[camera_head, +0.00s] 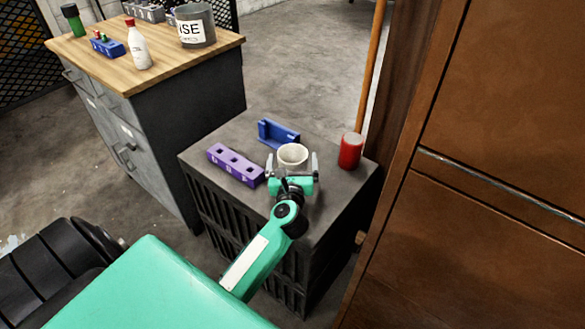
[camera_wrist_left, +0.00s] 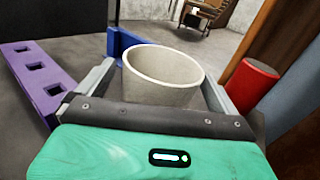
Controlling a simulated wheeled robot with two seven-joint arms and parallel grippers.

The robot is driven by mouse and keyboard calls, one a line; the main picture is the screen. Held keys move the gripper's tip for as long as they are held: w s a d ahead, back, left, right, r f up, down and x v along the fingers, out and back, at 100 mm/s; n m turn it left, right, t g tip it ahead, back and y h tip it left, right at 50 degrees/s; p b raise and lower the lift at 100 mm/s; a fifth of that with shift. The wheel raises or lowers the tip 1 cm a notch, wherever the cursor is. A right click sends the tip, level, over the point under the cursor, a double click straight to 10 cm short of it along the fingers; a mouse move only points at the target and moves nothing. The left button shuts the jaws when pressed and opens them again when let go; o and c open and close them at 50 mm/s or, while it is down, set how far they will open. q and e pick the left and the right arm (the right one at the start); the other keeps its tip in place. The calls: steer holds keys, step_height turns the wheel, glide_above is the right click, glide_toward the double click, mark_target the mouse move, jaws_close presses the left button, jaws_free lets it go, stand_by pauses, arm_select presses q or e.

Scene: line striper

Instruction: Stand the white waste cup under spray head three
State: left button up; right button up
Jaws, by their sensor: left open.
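The white waste cup (camera_head: 292,156) stands upright on top of a dark crate (camera_head: 222,141) in the head view. My left gripper (camera_head: 293,163) is open, with one finger on each side of the cup. In the left wrist view the cup (camera_wrist_left: 165,78) sits between the two fingers (camera_wrist_left: 160,95), and its lower part is hidden behind the gripper body. I cannot tell whether either finger touches it. No spray head can be made out for certain in these views. My right gripper is not in view.
On the crate are a purple block with square holes (camera_head: 236,164), a blue bracket (camera_head: 279,133) and a red can (camera_head: 350,151). A wooden-topped cabinet (camera_head: 110,55) holds a white bottle (camera_head: 138,45) and a grey labelled bucket (camera_head: 195,25). A brown cabinet (camera_head: 480,190) stands at right.

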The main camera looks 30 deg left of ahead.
arm_select(q)
steer(key=shift+x, duration=0.95)
steer(key=c, duration=1.1)
